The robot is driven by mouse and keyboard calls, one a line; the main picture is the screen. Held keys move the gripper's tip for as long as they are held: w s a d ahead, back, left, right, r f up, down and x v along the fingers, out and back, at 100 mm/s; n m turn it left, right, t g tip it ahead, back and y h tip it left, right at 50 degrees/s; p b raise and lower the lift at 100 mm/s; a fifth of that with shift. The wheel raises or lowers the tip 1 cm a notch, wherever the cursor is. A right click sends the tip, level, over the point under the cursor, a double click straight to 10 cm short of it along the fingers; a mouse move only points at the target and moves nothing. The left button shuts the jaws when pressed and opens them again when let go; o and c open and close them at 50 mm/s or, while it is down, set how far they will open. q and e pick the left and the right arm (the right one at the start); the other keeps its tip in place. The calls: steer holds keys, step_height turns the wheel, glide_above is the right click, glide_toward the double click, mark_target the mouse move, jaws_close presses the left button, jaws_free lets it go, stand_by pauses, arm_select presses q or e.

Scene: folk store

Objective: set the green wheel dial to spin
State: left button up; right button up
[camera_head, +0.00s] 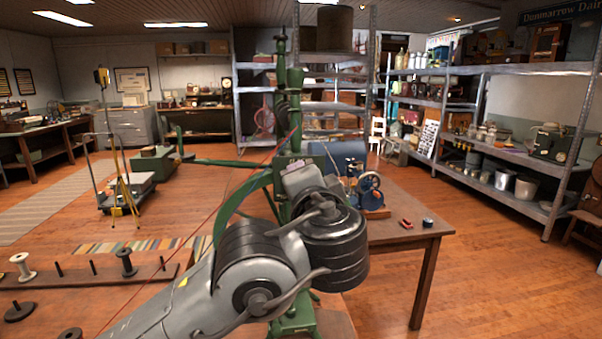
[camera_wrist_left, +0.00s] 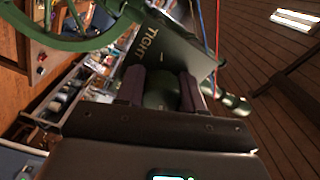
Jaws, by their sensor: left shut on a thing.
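A tall green machine (camera_head: 281,95) stands in the middle of the head view, partly hidden behind my left arm. Part of its green wheel rim (camera_head: 240,208) shows beside the arm; the wheel (camera_wrist_left: 85,42) with spokes is at the upper left of the wrist view. A dark green plate (camera_wrist_left: 168,52) carries the word TIGHT; no other setting is readable. My left gripper (camera_wrist_left: 162,84) is shut on a rounded green part (camera_wrist_left: 160,95) in front of the plate, which looks like the dial. Its pointer is hidden. My right gripper is not in view.
A wooden table (camera_head: 408,232) behind the arm holds a small blue machine (camera_head: 369,190), a red block (camera_head: 405,224) and a dark blue round item (camera_head: 428,222). A wooden board with pegs (camera_head: 90,285) lies front left. Metal shelves (camera_head: 500,68) stand at the right. Thin cords (camera_wrist_left: 217,30) hang by the plate.

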arm_select(q)
steer(key=m+p, duration=0.2)
steer(key=m, duration=0.4)
steer(key=shift+m+p, duration=0.3)
steer(key=shift+p, duration=0.1)
steer(key=m+p, duration=0.2)
steer(key=m, duration=0.2)
steer(key=shift+m, duration=0.3)
steer(key=shift+f+m+p, duration=0.15)
steer(key=shift+m+p, duration=0.2)
steer(key=shift+m, duration=0.45)
steer(key=o, duration=1)
